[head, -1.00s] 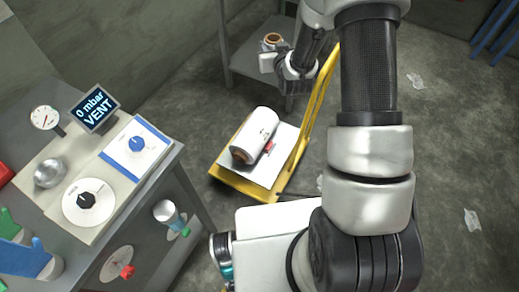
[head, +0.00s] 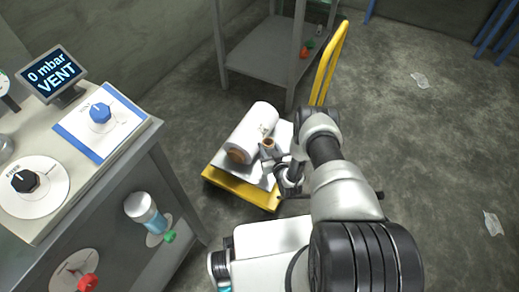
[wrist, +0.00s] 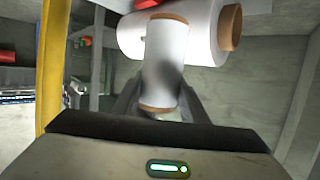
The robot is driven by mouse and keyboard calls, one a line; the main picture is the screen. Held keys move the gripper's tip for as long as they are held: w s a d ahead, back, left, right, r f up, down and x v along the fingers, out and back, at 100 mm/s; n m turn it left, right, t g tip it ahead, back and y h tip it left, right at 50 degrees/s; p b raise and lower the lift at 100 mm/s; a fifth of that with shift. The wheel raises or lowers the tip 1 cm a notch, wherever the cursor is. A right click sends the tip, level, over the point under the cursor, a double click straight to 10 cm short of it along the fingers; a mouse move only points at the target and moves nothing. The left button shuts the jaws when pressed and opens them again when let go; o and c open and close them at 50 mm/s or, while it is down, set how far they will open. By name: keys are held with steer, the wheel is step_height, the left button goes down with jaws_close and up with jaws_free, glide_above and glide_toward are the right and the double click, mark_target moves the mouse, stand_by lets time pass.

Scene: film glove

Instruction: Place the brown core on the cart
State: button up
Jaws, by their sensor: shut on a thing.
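The brown core (head: 268,144) is a short, pale-wrapped cylinder with brown ends. My gripper (head: 274,158) is shut on it, over the right part of the cart. In the wrist view the core (wrist: 165,65) stands upright between the dark fingers. The cart (head: 240,189) is low and yellow-edged with a pale flat deck. A large white roll (head: 255,127) with a brown core end lies on the deck, just left of the held core. I cannot tell whether the core touches the deck or the roll.
The cart's yellow handle (head: 328,62) rises behind it on the right. A grey table (head: 262,52) stands behind the cart. A bench with dials (head: 80,170) is at the left. The floor on the right is mostly clear, with small scraps of film (head: 420,80).

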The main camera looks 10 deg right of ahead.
steer(key=shift+s+f+b, duration=0.15)
steer(key=shift+f+b, duration=1)
steer(key=shift+f, duration=1.65)
steer(key=shift+s+f+b, duration=0.15)
steer(key=shift+f+b, duration=1)
steer(key=shift+f, duration=1.6)
steer(key=o, duration=1.1)
steer(key=shift+r, duration=0.1)
